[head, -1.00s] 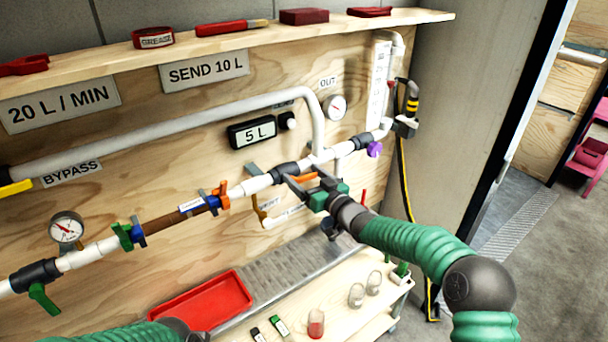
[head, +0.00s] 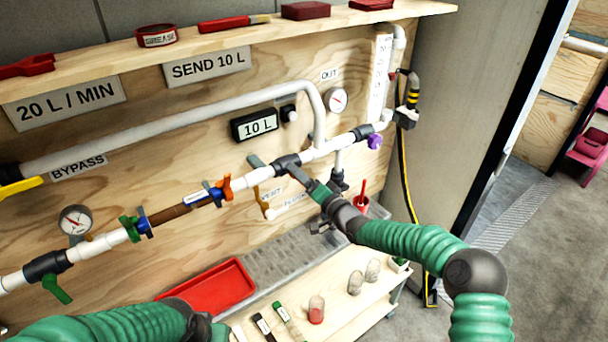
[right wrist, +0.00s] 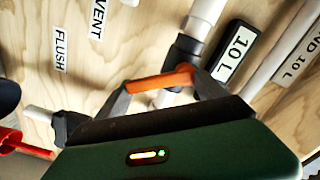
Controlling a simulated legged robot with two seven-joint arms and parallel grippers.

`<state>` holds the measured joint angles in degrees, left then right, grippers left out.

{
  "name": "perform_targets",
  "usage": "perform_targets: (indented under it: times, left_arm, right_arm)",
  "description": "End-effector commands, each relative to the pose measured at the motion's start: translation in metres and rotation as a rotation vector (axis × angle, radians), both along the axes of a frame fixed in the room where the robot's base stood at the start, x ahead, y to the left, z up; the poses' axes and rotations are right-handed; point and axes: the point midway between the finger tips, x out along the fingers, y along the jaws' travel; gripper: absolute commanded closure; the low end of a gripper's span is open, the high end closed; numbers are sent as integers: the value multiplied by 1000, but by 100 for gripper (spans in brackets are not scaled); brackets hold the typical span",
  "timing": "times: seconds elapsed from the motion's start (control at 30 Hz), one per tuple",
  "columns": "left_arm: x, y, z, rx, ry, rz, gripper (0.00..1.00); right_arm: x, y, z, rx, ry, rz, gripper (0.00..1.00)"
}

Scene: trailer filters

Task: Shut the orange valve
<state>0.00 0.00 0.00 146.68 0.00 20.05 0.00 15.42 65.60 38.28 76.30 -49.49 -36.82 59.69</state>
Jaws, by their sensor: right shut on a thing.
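The orange valve's handle (right wrist: 160,81) lies between the two dark fingers of my right gripper (right wrist: 158,86) in the right wrist view. The fingers are shut on it, one at each end. The handle sits at a dark valve body (right wrist: 186,50) on the white pipe. In the head view my right gripper (head: 278,168) is at the pipe junction, and the orange handle is hidden there. My left arm (head: 110,326) shows at the bottom left of the head view; its gripper's fingers cannot be made out.
The display (head: 255,124) reads 10 L. An orange clamp handle (head: 226,187) is on the filter line to the left, a purple valve (head: 375,141) to the right. A red tray (head: 215,287) and several glasses stand below. A shelf (head: 220,40) runs above.

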Motion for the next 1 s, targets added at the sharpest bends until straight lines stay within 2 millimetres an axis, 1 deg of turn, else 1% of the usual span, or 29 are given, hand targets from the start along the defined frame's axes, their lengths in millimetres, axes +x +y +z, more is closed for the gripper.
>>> perform_targets:
  times: [0.13, 0.5, 0.73, 1.0]
  left_arm:
    - [0, 0, -2, 0, 0, 0, 64]
    - [0, 0, -10, 0, 0, 0, 64]
    - [0, 0, -13, 0, 0, 0, 64]
    - [0, 0, -14, 0, 0, 0, 64]
  right_arm:
    - [-2, 1, -6, 113, 84, -3, 93]
    - [-7, 8, -13, 359, 263, -5, 93]
    - [-9, 11, -14, 449, 330, -5, 93]
    - [-10, 13, -14, 492, 362, -6, 93]
